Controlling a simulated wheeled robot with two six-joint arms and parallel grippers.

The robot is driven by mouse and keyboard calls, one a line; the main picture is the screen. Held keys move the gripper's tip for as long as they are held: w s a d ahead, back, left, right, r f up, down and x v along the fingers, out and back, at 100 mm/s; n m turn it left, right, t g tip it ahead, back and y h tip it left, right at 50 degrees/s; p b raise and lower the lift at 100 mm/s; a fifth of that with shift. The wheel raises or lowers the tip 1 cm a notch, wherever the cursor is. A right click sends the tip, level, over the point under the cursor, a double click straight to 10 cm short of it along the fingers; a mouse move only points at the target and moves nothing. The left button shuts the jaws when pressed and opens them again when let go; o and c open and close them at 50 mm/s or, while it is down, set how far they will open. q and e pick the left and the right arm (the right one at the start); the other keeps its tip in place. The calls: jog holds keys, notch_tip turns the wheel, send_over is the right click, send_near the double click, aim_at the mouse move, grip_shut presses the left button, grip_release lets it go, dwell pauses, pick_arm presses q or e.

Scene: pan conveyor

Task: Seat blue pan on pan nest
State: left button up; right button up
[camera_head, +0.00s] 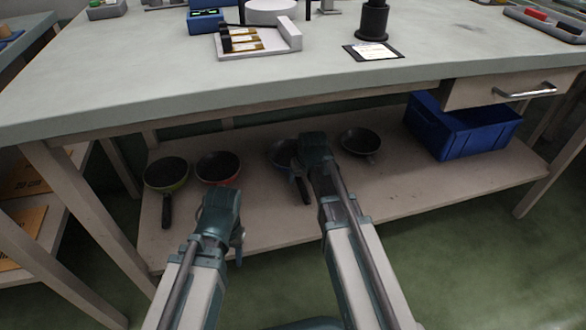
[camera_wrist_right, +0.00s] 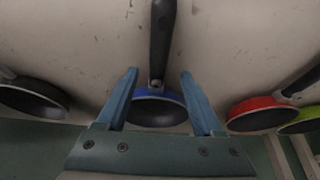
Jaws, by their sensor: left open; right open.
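The blue pan (camera_head: 281,153) lies on the lower shelf, partly hidden by my right arm in the head view; its black handle points to the shelf's front. In the right wrist view the blue pan (camera_wrist_right: 158,110) shows its blue rim, with its handle (camera_wrist_right: 162,42) running up the picture. My right gripper (camera_wrist_right: 159,74) is open; its fingers show on either side of the pan's handle root, not closed on it. In the head view its fingers are mostly hidden. My left gripper (camera_head: 238,245) is open in front of the shelf. I cannot tell which thing is the pan nest.
A green pan (camera_head: 166,172), a red pan (camera_head: 218,167) and a dark pan (camera_head: 360,142) share the shelf. A blue crate (camera_head: 462,135) stands at its right. The tabletop (camera_head: 150,75) overhangs the shelf and bears a white round stand (camera_head: 271,12) and a light tray (camera_head: 258,42).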

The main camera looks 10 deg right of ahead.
aim_at(301, 181)
jog(key=b+x, duration=0.2)
jog(key=x, duration=0.2)
jog(key=shift+s+d+b, duration=0.1)
jog(key=shift+d+b, duration=0.05)
jog(key=shift+b, duration=0.25)
jog(key=shift+r, duration=0.1)
grip_shut()
dwell(0.9)
